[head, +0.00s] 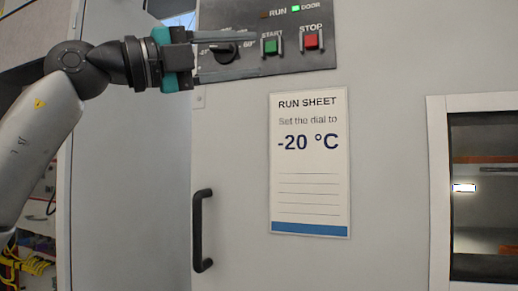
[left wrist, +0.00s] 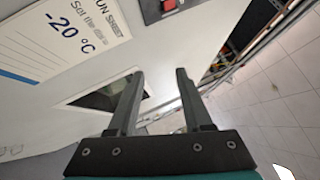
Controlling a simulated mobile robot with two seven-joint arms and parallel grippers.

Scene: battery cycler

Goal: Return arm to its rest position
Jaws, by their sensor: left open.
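My left gripper (head: 259,54) reaches in from the upper left of the head view, in front of the control panel (head: 300,62). Its two fingers are apart and empty, one above and one below the black dial (head: 223,52); whether they touch anything I cannot tell. The dial's marks are partly hidden, and its exact setting is hard to read. In the left wrist view the open fingers (left wrist: 160,72) also hold nothing, and the dial does not show. My right gripper is not in view.
Below are a run sheet (head: 310,190) reading -20 °C, a black door handle (head: 199,230) and a framed window (head: 437,190). Tiled floor (left wrist: 270,110) is clear.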

